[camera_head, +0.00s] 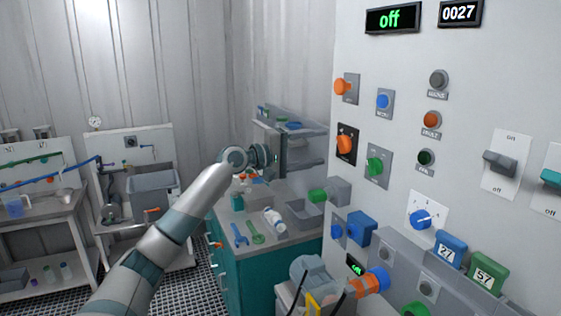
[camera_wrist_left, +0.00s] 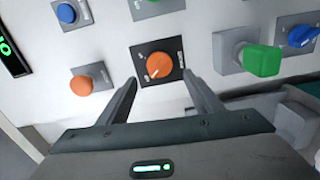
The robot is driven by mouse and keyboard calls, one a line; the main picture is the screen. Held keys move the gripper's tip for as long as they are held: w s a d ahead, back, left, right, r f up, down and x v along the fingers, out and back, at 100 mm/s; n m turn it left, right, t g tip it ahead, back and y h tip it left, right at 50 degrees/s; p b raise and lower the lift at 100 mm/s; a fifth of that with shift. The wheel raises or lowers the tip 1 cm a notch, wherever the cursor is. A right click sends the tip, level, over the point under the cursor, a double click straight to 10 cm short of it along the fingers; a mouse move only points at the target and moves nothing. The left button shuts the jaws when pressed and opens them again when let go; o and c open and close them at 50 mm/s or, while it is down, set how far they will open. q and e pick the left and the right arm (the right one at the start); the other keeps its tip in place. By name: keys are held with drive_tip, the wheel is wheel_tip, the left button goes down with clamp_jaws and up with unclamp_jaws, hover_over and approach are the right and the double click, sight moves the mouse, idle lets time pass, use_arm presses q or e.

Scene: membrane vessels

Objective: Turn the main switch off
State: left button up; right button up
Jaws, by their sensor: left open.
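An orange rotary knob (camera_head: 345,143) on a black plate is on the white panel; it looks like the main switch, but its label is too small to read. In the left wrist view the same knob (camera_wrist_left: 159,64) shows a pale pointer mark slanting to the lower left. My left gripper (camera_wrist_left: 161,86) is open, its two fingers apart on either side below the knob in that view, with nothing between them. In the head view my left gripper (camera_head: 277,157) is left of the panel, apart from the knob. My right gripper is not in view.
A display (camera_head: 389,18) reads "off" in green; another (camera_head: 460,12) reads 0027. An orange button (camera_head: 341,87), a blue button (camera_head: 383,101) and a green knob (camera_head: 375,166) are close to the black plate. A teal cabinet (camera_head: 262,268) with tools stands below.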

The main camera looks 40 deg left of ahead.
use_arm(q)
drive_tip(key=b+v, duration=0.5)
drive_tip(key=v, duration=0.6)
idle(0.3)
